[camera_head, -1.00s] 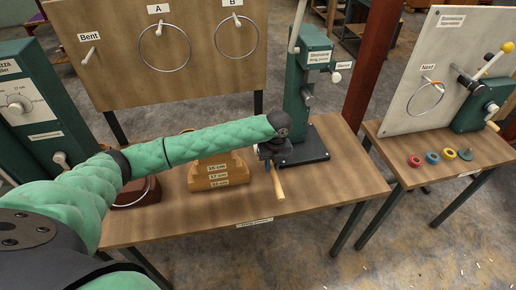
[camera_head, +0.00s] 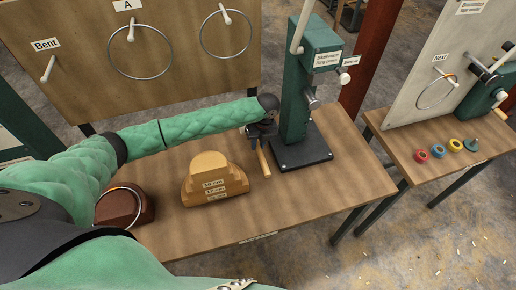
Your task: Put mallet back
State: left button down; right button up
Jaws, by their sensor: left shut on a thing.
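My left gripper (camera_head: 260,134) is shut on the mallet, just left of the green press. The mallet's light wooden handle (camera_head: 263,161) hangs down below the jaws, slightly tilted, over the bench. The mallet's head is mostly hidden by the gripper, and I cannot tell whether the handle touches the bench. My right gripper is not in view.
The wooden bench (camera_head: 290,200) carries a stepped wooden block (camera_head: 213,180), a dark brown block with a ring (camera_head: 125,205) and the green press (camera_head: 296,110). A board with hanging rings (camera_head: 170,85) stands behind. A side table (camera_head: 405,165) holds small coloured rings. The bench's front right is clear.

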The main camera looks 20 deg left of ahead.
aim_at(258, 151)
pick_arm(q)
jog(key=shift+w+a+f, duration=0.1)
jog(key=shift+f, duration=0.25)
jog(key=shift+f+p, duration=0.55)
jog(key=shift+f, duration=0.05)
notch_tip(258, 151, down, 3)
jog(key=shift+r+p, duration=0.1)
jog(key=shift+p, duration=0.5)
jog(key=shift+f, duration=0.25)
jog(key=c, duration=1.2)
grip_release()
jog(key=shift+c, duration=0.2)
